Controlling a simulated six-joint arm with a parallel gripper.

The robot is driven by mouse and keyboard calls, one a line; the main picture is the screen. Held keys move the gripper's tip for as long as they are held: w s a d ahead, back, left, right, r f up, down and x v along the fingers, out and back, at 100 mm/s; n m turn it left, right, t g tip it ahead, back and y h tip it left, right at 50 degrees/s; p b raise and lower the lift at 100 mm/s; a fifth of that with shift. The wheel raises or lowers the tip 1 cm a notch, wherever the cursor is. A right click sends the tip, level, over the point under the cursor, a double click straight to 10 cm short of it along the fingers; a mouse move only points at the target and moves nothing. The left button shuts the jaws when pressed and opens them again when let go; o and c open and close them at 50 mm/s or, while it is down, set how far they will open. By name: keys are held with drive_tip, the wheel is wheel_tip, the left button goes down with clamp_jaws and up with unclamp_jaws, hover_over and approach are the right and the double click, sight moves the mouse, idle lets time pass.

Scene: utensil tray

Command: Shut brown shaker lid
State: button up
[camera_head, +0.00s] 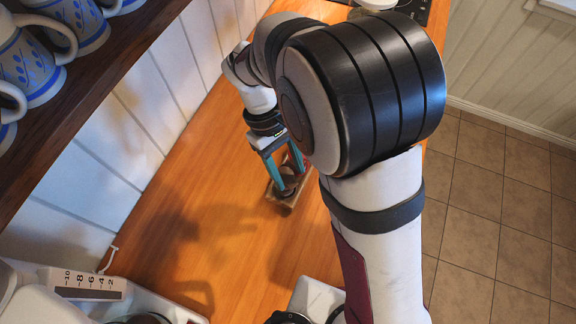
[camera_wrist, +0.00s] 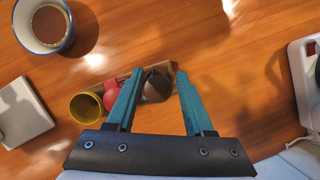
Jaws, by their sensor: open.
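The brown shaker (camera_wrist: 156,86) shows in the wrist view as a dark, rounded shape between my two teal fingers. In the head view a dark rounded thing (camera_head: 287,191) shows at the fingertips. My gripper (camera_wrist: 160,74) is open, with one finger on each side of the shaker; I cannot tell whether either touches it. In the head view my gripper (camera_head: 290,181) points down at a small wooden holder. The lid is too small and too dark to tell its angle.
The wooden holder (camera_head: 271,193) stands on the orange wooden counter. A red item (camera_wrist: 110,90) and a yellow cup (camera_wrist: 88,108) are left of the fingers. A blue-rimmed cup of brown drink (camera_wrist: 47,27) stands at upper left. Bare counter (camera_head: 180,220) lies left of the holder.

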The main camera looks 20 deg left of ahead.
clamp_jaws()
idle(0.8)
drive_tip(key=c, duration=0.7)
unclamp_jaws()
drive_tip(key=o, duration=0.9)
drive_tip(key=shift+c, duration=0.2)
drive_tip(key=v, duration=1.6)
drive_tip(key=shift+f, duration=0.1)
